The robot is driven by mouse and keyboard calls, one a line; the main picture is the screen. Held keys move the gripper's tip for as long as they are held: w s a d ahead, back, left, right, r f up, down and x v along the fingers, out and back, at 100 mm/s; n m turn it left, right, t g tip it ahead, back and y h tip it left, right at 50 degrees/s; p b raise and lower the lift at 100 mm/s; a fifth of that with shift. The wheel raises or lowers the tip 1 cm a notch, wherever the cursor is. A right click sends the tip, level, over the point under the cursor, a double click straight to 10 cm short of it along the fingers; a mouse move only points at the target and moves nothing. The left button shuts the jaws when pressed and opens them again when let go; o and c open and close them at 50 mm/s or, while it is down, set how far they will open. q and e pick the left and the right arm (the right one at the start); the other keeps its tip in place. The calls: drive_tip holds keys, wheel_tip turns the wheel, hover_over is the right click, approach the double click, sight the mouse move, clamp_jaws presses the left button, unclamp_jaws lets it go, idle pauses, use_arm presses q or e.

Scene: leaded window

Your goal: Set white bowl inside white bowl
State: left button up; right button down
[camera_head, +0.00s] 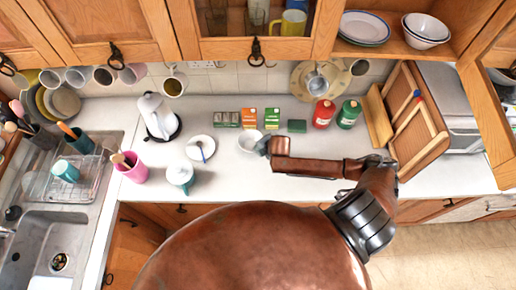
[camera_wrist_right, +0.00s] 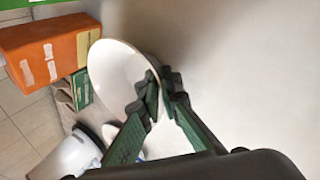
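A white bowl (camera_head: 250,142) is at the middle of the counter, in front of the small boxes. My right gripper (camera_head: 266,146) is at the bowl's right side. In the right wrist view the bowl (camera_wrist_right: 115,75) has its rim between the two dark fingertips (camera_wrist_right: 160,92), which look closed on it. Whether the bowl touches the counter is hard to tell. White bowls with dark rims (camera_head: 426,30) sit stacked on the open shelf at upper right. My left gripper is not in view.
White plates (camera_head: 364,28) are beside the stacked bowls on the shelf. Orange boxes (camera_head: 249,117), a red canister (camera_head: 323,114) and a green canister (camera_head: 348,114) stand behind. An open cabinet door (camera_head: 490,110) hangs at right.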

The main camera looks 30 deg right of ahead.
drive_tip(key=c, duration=2.5)
unclamp_jaws()
drive_tip(key=shift+f, duration=0.1)
drive_tip(key=shift+c, duration=0.2)
drive_tip(key=o, duration=0.4)
